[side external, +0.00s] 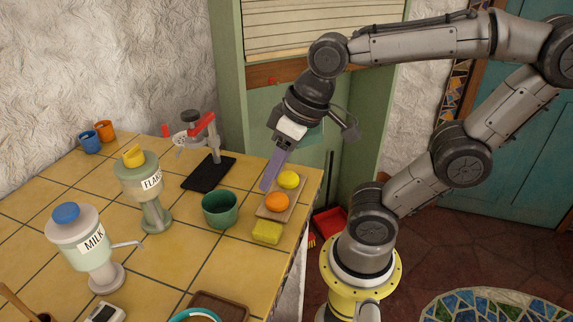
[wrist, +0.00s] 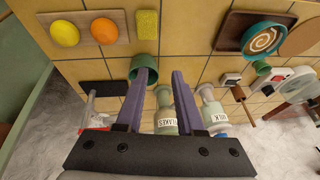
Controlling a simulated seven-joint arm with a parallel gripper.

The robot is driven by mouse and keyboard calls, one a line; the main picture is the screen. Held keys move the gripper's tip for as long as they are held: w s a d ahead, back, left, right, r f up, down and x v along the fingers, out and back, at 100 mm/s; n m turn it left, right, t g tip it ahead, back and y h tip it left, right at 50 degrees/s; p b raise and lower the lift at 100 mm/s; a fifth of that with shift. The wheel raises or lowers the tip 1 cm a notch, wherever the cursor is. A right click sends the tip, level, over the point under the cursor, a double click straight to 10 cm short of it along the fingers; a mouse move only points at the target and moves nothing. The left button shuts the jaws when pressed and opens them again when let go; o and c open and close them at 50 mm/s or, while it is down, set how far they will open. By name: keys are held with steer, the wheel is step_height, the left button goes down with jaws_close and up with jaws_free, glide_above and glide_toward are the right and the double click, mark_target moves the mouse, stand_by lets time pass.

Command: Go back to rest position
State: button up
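My gripper (side external: 266,186) hangs from the arm above the back right part of the tiled counter, near the small wooden board. In the wrist view my gripper (wrist: 161,73) shows two purple fingers spread apart, with nothing held between them. In the side view the fingers overlap and look like one. The green cup (side external: 220,209) stands on the counter left of the board; in the wrist view the left finger partly covers the green cup (wrist: 146,61).
A wooden board (side external: 268,213) holds an orange (side external: 277,202) and a lemon (side external: 288,180). A yellow sponge (side external: 266,232) lies in front. The flakes dispenser (side external: 153,212), milk dispenser (side external: 88,255) and a red-handled press (side external: 205,135) on a black mat (side external: 208,173) stand to the left.

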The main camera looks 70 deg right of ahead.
steer(key=s+d, duration=0.1)
steer(key=d+t+h, duration=0.1)
steer(key=shift+s+d+f+n, duration=0.15)
steer(key=shift+s+d+n, duration=0.2)
steer(key=shift+d+n, duration=0.05)
